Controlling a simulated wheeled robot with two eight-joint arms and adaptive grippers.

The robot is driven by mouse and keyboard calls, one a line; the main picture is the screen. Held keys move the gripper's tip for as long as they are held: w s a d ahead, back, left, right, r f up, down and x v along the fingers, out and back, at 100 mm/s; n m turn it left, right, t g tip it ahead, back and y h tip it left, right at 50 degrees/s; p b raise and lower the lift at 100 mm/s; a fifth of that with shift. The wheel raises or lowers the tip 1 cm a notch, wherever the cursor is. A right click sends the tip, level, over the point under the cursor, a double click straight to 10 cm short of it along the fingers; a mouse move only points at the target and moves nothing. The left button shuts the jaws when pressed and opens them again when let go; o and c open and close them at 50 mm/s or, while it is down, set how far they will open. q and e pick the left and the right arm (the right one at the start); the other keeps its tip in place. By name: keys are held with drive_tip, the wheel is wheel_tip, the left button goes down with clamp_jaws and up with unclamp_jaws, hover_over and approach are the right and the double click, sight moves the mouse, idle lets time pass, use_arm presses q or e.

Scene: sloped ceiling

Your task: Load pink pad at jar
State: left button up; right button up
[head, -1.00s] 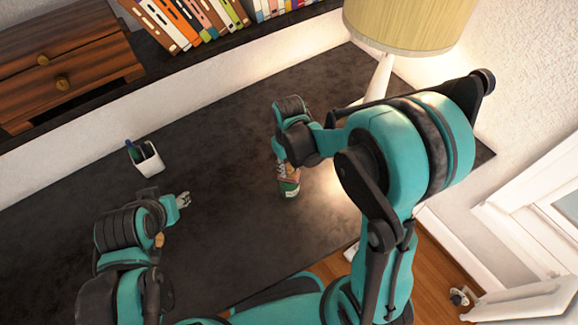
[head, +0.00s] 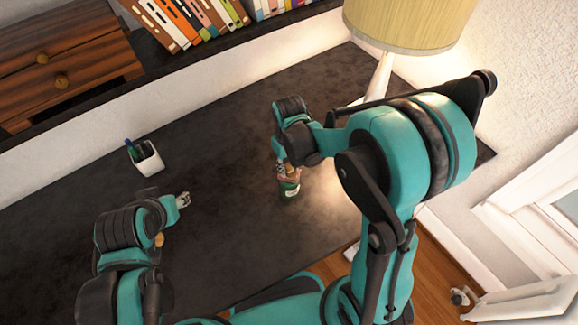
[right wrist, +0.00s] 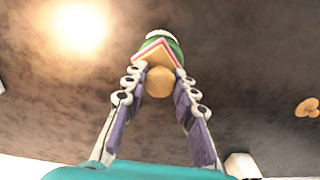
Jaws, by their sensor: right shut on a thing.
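The green jar (head: 290,188) stands on the dark desk, below my right gripper (head: 283,168). In the right wrist view the green jar (right wrist: 172,46) shows just beyond the fingertips. My right gripper (right wrist: 158,76) is shut on the pink pad (right wrist: 149,45), a flat piece with a pink edge and a tan face. The pad overlaps the jar in that view; I cannot tell whether they touch. A round tan piece (right wrist: 160,82) shows between the fingers. My left gripper (head: 183,200) is over the desk at left; its finger gap is too small to judge.
A white pen cup (head: 147,159) stands on the desk at left. A lamp (head: 375,80) stands behind my right arm. A small orange thing (right wrist: 307,107) lies on the desk. A book shelf and wooden drawers (head: 65,60) line the back. The middle desk is clear.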

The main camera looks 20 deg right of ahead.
sight(289, 167)
idle(0.5)
drive_tip(key=shift+r+p, duration=2.65)
drive_tip(key=shift+r, duration=0.85)
drive_tip(key=shift+f, duration=0.1)
